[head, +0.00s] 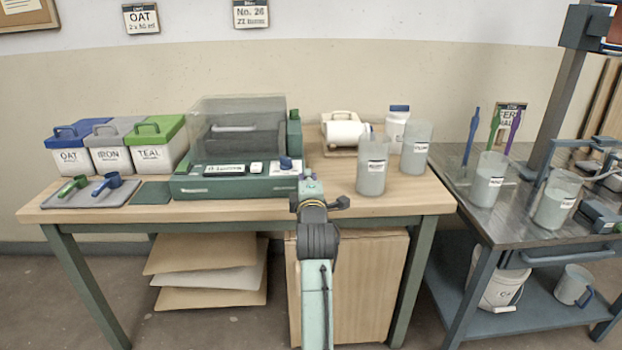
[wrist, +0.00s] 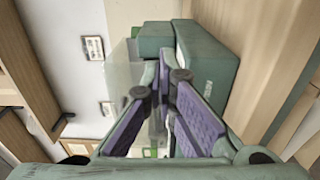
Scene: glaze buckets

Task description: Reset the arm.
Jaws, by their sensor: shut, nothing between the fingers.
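My gripper (head: 309,183) is at the front edge of the wooden table in the head view, with my arm reaching up to it from the bottom of the picture. It is just right of the front of the green balance (head: 230,183) with its clear cover. In the wrist view my gripper (wrist: 163,75) has its purple-padded fingers drawn together at the tips, with nothing held. The green balance (wrist: 205,55) shows beyond the fingers there. Whether the fingers touch it I cannot tell.
Lidded OAT, IRON and TEAL bins (head: 117,145) and two scoops on a tray (head: 90,193) are at the left. Clear buckets (head: 371,178) stand right of my gripper. A metal cart (head: 455,178) with more buckets is at the right. The table's front right is clear.

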